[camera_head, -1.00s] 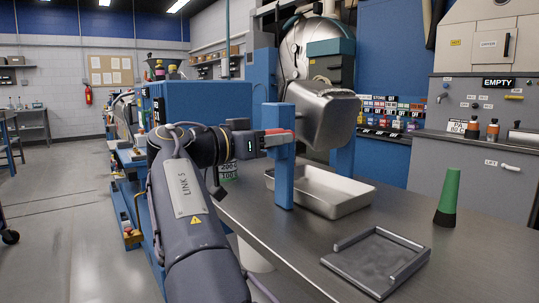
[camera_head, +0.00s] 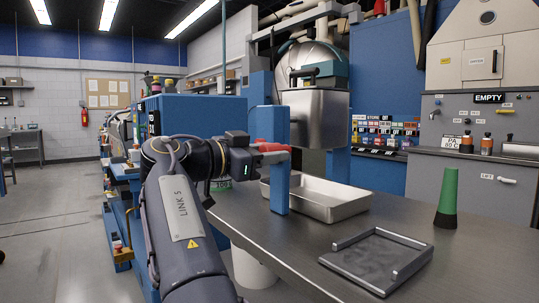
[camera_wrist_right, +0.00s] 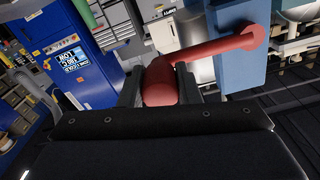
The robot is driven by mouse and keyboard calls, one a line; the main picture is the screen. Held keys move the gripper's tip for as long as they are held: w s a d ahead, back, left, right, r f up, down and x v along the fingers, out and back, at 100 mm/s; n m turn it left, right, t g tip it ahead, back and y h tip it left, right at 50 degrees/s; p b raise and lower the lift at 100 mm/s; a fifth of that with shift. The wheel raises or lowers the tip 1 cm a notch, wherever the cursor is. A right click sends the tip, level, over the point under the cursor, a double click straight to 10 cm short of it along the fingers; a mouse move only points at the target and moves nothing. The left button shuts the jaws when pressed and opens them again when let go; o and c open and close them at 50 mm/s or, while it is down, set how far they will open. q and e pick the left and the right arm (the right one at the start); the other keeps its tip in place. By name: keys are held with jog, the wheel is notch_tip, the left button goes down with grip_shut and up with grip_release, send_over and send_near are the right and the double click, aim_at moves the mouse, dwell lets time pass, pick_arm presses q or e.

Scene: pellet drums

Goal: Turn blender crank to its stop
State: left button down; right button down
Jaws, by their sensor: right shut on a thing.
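The blender is a steel box-shaped vessel (camera_head: 313,118) hung between blue posts (camera_head: 280,185) above the table, with its sides nearly upright. Its red crank (camera_head: 270,141) is at the near post. In the right wrist view the crank shows as a red arm (camera_wrist_right: 215,45) running from a hub at the upper right to a rounded grip (camera_wrist_right: 160,84). My right gripper (camera_head: 264,150) is shut on this grip, with a dark finger on each side in the wrist view. In the head view my gripper partly hides the crank. My left gripper is not in view.
A steel tray (camera_head: 338,208) lies under the vessel. A grey fixture plate (camera_head: 375,262) and a green cone with a dark base (camera_head: 448,195) are on the metal table (camera_head: 465,260). A blue cabinet (camera_head: 195,115) stands behind my right arm.

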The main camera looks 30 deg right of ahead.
jog(key=shift+f, duration=0.1)
jog(key=c, duration=1.1)
grip_release()
jog(key=shift+o, duration=0.2)
jog(key=shift+a, duration=0.1)
jog(key=a+p, duration=0.1)
jog(key=a, duration=0.6)
jog(key=shift+s+a+p, duration=0.3)
jog(key=shift+a, duration=0.05)
